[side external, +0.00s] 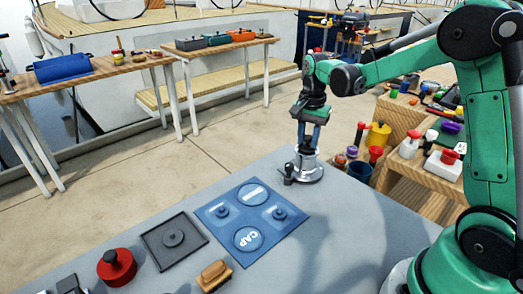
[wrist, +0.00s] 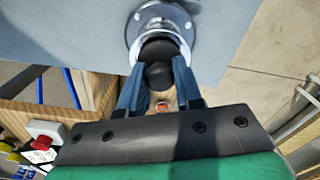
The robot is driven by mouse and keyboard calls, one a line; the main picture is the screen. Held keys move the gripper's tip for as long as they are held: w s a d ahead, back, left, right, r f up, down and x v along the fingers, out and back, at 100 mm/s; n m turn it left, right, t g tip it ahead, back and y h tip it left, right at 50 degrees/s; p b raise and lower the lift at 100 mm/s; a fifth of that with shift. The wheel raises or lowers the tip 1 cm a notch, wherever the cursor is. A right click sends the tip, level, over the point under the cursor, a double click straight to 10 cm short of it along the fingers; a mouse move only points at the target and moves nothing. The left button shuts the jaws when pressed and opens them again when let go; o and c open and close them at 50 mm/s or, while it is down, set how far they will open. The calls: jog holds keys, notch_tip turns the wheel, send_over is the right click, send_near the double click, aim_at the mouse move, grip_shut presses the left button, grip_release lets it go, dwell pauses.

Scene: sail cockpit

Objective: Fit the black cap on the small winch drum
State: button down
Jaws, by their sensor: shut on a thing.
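The small winch drum (side external: 308,171) is a silver cylinder on a round flange near the far edge of the grey worktop; the wrist view shows its bright flange (wrist: 179,25). My gripper (side external: 308,143) is directly above the drum, pointing down. In the wrist view, my gripper's blue fingers (wrist: 158,76) are closed on the round knob of the black cap (wrist: 160,48). The cap's wider part lies over the drum. I cannot tell whether it is seated or slightly above, as the fingers and view angle hide the contact.
A blue mat (side external: 242,249) marked CAP holds small dark round parts. A dark square tray (side external: 190,258), a red knobbed part (side external: 117,267) and a wooden brush (side external: 214,275) lie nearby. A wooden shelf (side external: 400,182) with tools stands right of the drum.

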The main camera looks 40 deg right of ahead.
jog(key=shift+f, duration=0.2)
jog(key=shift+c, duration=0.5)
grip_release()
jog(key=shift+r, duration=2.5)
jog(key=s+a+r+n+t, duration=0.1)
jog(key=s+a+n+t, duration=0.6)
jog(key=a+n, duration=0.5)
jog(key=shift+s+a+r+n, duration=0.15)
jog(key=shift+s+a+n, duration=0.1)
jog(key=shift+s+n, duration=0.85)
